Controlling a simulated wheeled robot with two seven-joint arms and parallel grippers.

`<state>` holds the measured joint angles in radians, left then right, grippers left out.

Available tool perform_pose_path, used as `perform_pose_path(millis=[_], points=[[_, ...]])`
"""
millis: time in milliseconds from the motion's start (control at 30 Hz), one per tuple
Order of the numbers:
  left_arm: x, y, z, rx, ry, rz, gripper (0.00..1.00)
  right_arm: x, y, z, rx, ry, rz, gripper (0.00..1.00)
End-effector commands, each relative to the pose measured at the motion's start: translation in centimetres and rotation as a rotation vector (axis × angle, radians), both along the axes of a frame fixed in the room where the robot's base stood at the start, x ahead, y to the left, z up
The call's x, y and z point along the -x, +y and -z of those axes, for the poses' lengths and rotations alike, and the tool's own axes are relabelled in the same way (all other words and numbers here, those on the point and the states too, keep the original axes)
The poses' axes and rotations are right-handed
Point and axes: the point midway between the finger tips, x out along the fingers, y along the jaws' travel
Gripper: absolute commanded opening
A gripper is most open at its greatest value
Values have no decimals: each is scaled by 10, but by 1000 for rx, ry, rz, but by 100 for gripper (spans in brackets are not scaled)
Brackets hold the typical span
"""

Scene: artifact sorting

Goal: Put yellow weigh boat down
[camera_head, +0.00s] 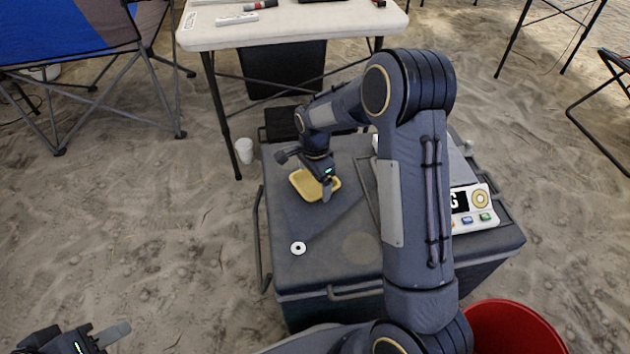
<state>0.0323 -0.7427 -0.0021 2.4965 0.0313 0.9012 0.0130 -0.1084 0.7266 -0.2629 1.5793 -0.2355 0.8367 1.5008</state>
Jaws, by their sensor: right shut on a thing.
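The yellow weigh boat (303,182) is a shallow tray at the far left part of the dark grey case top (305,222). My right gripper (326,193) reaches down over the case and is shut on the boat's right side. The boat looks level and close to the case top; I cannot tell whether it touches it. My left gripper (115,333) is at the bottom left corner over the sand, partly cut off by the frame, and its jaw gap does not show clearly.
A white ring-shaped piece (298,248) lies on the case's front left. A white device (474,208) with a display and coloured buttons is at its right. A red bucket (512,325) stands at front right. A white table (290,25) is behind; a white cup (244,150) stands on the sand.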

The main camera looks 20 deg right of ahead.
Motion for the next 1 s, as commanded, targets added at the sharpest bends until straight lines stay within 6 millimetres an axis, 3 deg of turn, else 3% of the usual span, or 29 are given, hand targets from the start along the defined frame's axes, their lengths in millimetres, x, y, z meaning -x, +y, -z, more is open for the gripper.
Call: perform_pose_path(millis=[267,300,400,733,1000], points=[[0,0,1,0,0,0,36,0,0,2,1,0,0,66],[0,0,1,0,0,0,36,0,0,2,1,0,0,89],[0,0,0,0,0,0,36,0,0,2,1,0,0,100],[0,0,-4,0,0,0,36,0,0,-8,1,-3,0,100],[0,0,-26,0,0,0,36,-1,0,-64,0,-4,0,100]])
